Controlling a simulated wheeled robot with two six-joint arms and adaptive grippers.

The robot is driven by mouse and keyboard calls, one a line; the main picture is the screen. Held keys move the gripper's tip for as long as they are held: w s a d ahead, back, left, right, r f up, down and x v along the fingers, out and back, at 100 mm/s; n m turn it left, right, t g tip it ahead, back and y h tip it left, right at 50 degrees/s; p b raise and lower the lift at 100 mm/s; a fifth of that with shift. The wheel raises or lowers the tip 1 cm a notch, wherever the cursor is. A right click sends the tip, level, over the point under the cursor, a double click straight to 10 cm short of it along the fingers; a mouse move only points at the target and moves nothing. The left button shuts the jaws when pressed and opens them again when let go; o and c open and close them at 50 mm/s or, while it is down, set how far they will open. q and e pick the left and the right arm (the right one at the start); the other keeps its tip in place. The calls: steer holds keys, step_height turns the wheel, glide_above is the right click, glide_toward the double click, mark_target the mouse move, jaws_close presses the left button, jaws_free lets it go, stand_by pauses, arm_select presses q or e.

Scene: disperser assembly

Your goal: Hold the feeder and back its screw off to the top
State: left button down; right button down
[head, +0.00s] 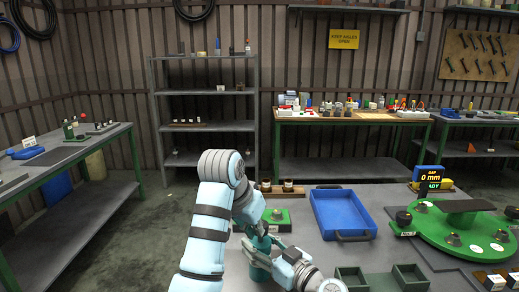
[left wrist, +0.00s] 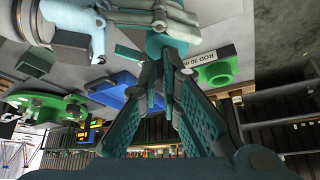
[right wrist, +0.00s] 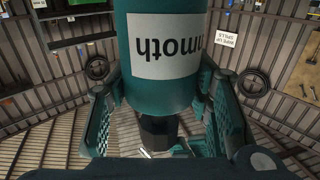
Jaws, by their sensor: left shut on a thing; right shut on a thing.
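The feeder, a teal cylinder (head: 260,268), stands upright at the near middle of the bench in the head view. Its white label with dark letters fills the top of the right wrist view (right wrist: 165,45), upside down. My right gripper (head: 276,264) comes in from the right and is shut on the feeder body; its fingers lie on both sides of it in the right wrist view (right wrist: 158,120).
A green pod block (head: 290,220) stands just behind the grippers. A blue tray (head: 342,212) lies behind right, a green fixture (head: 460,232) with a "0 mm" display (head: 430,176) farther right. Dark green bins (head: 370,279) stand near right.

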arm_select(q)
steer(key=shift+a+r, duration=1.05)
steer(key=shift+r, duration=2.2)
step_height(320, 180, down, 7)
steer(key=shift+w+a, duration=0.25)
steer(key=shift+w, duration=0.1)
steer(key=shift+w+d+r, duration=0.1)
steer(key=shift+w+d, duration=0.1)
steer(key=shift+d, duration=0.15)
steer(key=shift+s+d, duration=0.2)
